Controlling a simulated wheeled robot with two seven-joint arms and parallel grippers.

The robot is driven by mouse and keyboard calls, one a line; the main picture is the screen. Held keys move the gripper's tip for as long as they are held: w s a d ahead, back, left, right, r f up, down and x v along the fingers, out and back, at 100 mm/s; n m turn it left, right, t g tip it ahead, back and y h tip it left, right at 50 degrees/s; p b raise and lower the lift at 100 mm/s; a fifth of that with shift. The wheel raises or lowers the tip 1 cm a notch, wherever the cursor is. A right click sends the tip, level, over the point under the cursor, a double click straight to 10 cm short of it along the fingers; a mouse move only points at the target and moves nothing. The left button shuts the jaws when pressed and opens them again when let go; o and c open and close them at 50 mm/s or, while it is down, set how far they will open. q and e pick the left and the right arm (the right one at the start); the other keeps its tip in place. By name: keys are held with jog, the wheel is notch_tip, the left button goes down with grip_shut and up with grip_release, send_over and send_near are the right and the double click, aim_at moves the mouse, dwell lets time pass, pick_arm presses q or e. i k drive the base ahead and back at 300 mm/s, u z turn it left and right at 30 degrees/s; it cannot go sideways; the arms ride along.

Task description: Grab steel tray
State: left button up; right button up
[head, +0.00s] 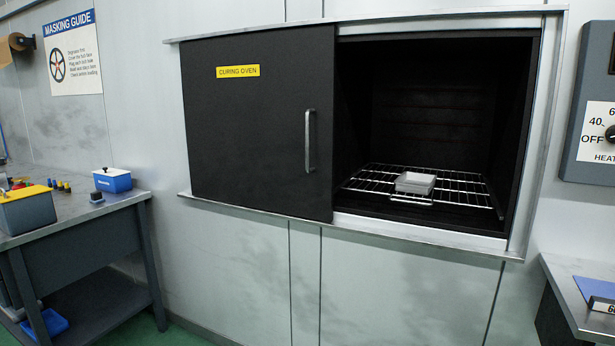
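A small light grey steel tray (415,183) with a rectangular shape sits on the wire rack (460,188) inside the curing oven. The oven's dark sliding door (255,130) covers the left part and the right part is open, so the tray is in plain view. A wire loop shows just in front of the tray; I cannot tell if it belongs to the tray or the rack. Neither of my grippers is in view.
A bench (85,220) at left holds a blue box (112,181) and a yellow-topped grey bin (27,212). Another table (575,290) stands at lower right. A heater control box (595,130) hangs right of the oven. The door has a vertical handle (309,141).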

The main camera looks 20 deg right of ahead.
aim_at(417, 183)
jog(key=u, duration=0.4)
jog(key=i, duration=1.7)
jog(key=z, duration=1)
jog(key=i, duration=1.15)
jog(key=z, duration=1)
